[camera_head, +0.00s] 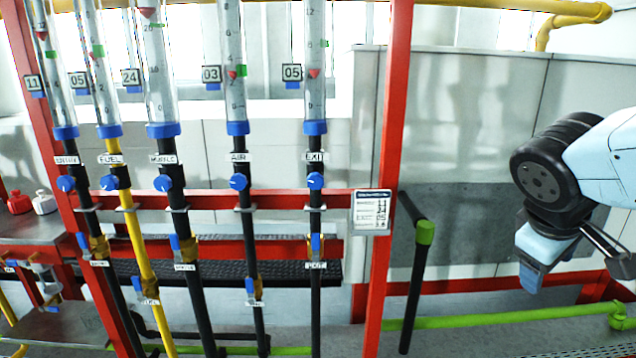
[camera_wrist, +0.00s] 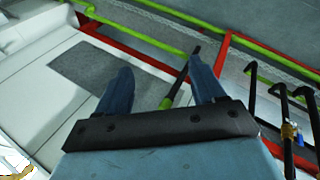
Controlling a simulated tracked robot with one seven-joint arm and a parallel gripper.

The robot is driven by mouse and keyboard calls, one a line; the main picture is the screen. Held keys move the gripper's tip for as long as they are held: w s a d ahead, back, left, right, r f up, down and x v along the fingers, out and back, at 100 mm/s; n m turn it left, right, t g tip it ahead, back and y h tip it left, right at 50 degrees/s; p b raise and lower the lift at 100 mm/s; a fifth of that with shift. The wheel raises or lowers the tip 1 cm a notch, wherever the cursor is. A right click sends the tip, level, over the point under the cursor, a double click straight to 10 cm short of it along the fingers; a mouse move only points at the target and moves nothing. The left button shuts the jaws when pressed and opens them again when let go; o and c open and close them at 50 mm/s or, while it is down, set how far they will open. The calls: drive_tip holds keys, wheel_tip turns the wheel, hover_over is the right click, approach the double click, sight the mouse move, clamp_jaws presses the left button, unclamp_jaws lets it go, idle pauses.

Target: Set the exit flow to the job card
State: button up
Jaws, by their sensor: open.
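The exit flow tube (camera_head: 314,100) is the rightmost of several clear tubes. Its red float (camera_head: 314,73) sits below a green marker (camera_head: 324,44), beside a tag (camera_head: 292,72) reading 05. Below the EXIT label (camera_head: 315,156) is its round blue knob (camera_head: 315,181). A blue-handled valve (camera_head: 316,245) sits lower on the same black pipe. The job card (camera_head: 371,212) hangs on the red post; its small figures are not surely legible. My gripper (camera_head: 531,272) is at the right, well away from the knob. The wrist view shows its two fingers (camera_wrist: 160,78) apart and empty.
Similar tubes with blue knobs stand left of the exit line, the nearest labelled AIR (camera_head: 239,157). A red post (camera_head: 388,150) and a black lever with a green collar (camera_head: 425,232) stand between the exit line and my gripper. A green pipe (camera_head: 500,318) runs low.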

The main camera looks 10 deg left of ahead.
drive_tip(key=w+a+n+t+h, duration=0.3)
drive_tip(key=w+n, duration=0.3)
drive_tip(key=n, duration=0.1)
drive_tip(key=n+t+y, duration=1)
drive_tip(key=n+y, duration=0.1)
drive_tip(key=n, duration=1.3)
approach(316, 182)
drive_tip(key=x, duration=1)
drive_tip(key=shift+w+a, duration=0.1)
drive_tip(key=shift+w, duration=0.05)
drive_tip(key=shift+c, duration=0.3)
drive_tip(key=c, duration=1)
drive_tip(key=shift+m, duration=0.3)
